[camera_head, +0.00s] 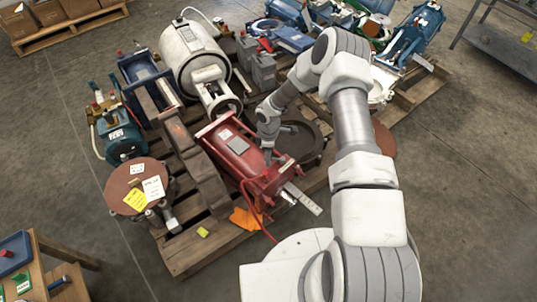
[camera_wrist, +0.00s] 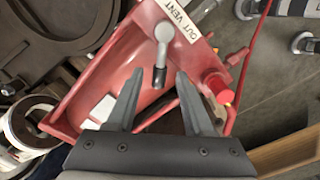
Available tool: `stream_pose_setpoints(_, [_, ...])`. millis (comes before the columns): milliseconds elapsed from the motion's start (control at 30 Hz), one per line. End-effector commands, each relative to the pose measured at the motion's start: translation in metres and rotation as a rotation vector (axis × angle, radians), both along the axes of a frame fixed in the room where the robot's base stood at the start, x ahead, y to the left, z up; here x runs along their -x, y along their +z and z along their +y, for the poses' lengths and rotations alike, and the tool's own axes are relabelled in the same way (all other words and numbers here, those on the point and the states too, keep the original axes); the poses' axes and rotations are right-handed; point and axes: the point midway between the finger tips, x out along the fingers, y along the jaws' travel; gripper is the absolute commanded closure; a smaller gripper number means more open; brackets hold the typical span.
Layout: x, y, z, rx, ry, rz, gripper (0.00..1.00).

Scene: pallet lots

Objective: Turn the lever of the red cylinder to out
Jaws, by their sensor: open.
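The red cylinder (camera_head: 232,150) lies on a wooden pallet, its near end below my gripper (camera_head: 268,158). In the wrist view its red end part (camera_wrist: 88,98) carries a lever (camera_wrist: 162,48) with a grey round pivot and a black tip. A white label (camera_wrist: 181,18) reading OUT and VENT sits beside the pivot. The lever points down the picture, away from the label. My gripper (camera_wrist: 160,76) is open, with the black tip showing between its fingertips and a gap on each side. Whether the fingers reach the lever's depth is unclear. The lever is not clear in the head view.
A red knob (camera_wrist: 216,82) and red hose are right of the fingers in the wrist view. A rusty beam (camera_head: 197,168) lies left of the cylinder, and a white tank (camera_head: 193,55) stands behind.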

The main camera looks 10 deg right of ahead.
Motion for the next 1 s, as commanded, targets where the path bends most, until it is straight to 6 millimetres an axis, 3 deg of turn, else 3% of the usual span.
stream_pose_setpoints(167, [0.0,0.005,0.0,0.0,-0.001,0.0,0.48])
stream_pose_setpoints(267, [-0.001,0.018,-0.001,0.0,-0.001,-0.002,0.48])
stream_pose_setpoints(700, [-0.003,0.123,-0.001,0.0,-0.001,-0.002,0.48])
stream_pose_setpoints(1000, [-0.004,0.168,-0.001,0.0,0.0,-0.001,0.48])
